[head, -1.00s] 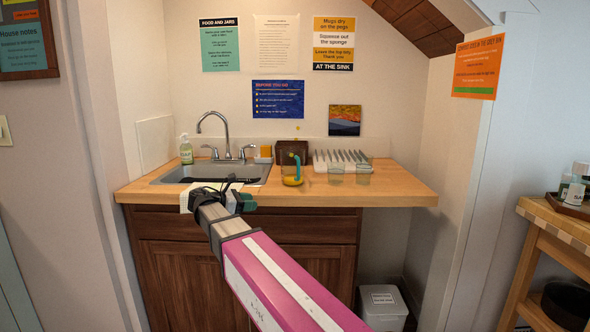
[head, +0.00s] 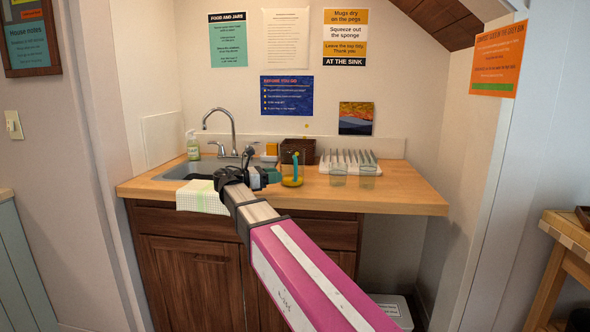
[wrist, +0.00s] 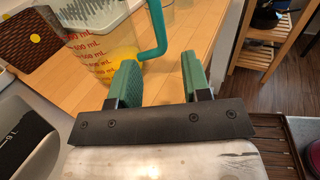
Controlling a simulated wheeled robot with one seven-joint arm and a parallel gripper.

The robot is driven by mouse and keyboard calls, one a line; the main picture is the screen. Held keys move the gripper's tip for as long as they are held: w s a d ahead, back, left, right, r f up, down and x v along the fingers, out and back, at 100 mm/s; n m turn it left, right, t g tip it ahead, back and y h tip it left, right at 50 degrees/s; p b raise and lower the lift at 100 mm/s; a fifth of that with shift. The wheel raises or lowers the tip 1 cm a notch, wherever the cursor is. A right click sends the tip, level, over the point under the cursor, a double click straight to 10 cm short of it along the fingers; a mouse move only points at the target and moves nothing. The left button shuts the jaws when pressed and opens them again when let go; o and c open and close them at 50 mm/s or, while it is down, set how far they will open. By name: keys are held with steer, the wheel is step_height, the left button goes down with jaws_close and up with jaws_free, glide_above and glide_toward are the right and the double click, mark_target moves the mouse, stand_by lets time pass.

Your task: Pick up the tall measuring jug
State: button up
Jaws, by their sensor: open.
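The tall measuring jug (head: 286,164) is clear, with a teal handle and a yellow base. It stands upright on the wooden counter, right of the sink. In the wrist view the jug (wrist: 98,48) shows red volume marks at upper left. Its teal handle (wrist: 158,35) hangs into the picture ahead of the gap between my fingers. My gripper (head: 272,177) is open and empty, just left of and near the jug. In the wrist view its green fingers (wrist: 161,76) stand apart. I cannot tell whether the handle is between them or a finger touches the jug.
Two clear glasses (head: 338,176) and a white peg rack (head: 350,160) stand right of the jug. A dark brown box (head: 297,146) is behind it. The sink (head: 205,168), tap (head: 233,132) and a checked cloth (head: 200,197) are left. The counter's right end (head: 410,190) is clear.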

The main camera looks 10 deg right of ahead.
mark_target(296, 180)
steer(key=d, duration=0.2)
steer(key=w+d, duration=0.1)
steer(key=d, duration=0.5)
steer(key=shift+w+d+f, duration=0.15)
steer(key=shift+w+f, duration=0.05)
jaws_close()
